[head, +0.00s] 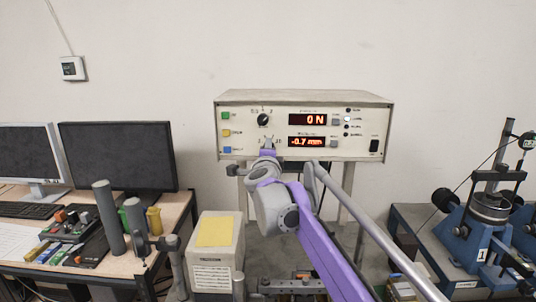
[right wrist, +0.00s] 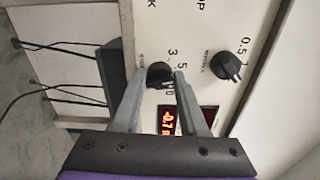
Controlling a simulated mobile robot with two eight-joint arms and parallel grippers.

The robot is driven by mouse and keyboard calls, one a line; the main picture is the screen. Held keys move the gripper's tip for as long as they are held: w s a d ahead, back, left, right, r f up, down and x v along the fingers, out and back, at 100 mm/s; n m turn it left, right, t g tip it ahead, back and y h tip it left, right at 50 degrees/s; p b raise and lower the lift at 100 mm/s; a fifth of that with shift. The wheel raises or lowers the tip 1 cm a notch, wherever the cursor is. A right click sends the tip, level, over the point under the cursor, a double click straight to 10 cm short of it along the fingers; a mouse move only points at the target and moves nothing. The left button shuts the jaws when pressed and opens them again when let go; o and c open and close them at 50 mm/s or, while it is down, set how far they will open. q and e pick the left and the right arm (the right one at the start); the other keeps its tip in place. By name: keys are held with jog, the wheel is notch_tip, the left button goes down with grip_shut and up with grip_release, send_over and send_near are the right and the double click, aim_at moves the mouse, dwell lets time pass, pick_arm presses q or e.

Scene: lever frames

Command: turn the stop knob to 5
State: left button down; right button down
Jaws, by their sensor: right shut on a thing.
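The control box (head: 226,100) stands at the back centre, with two dial knobs on its front panel. The lower knob, a small black one, shows in the right wrist view (right wrist: 159,72) with the numbers 3, 5 and 10 printed by it. My right gripper (head: 268,143) is shut on this lower knob; its fingertips (right wrist: 160,76) lie on either side of it. Which number the knob points at cannot be told. The upper black knob (head: 263,119) is free; it also shows in the right wrist view (right wrist: 228,67). My left gripper is not in view.
The upper display (head: 308,120) reads 0 N and the lower display (head: 307,142) reads -0.7 mm. Coloured buttons (head: 227,132) line the panel's left side. A desk with a monitor (head: 118,155) stands left, a blue machine (head: 468,235) right. A beige box (head: 213,262) stands below.

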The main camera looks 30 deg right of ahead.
jog(key=shift+n, duration=0.9)
jog(key=shift+c, duration=2.3)
grip_release()
jog(key=b+v, duration=0.2)
jog(key=v, duration=0.9)
jog(key=shift+d, duration=0.15)
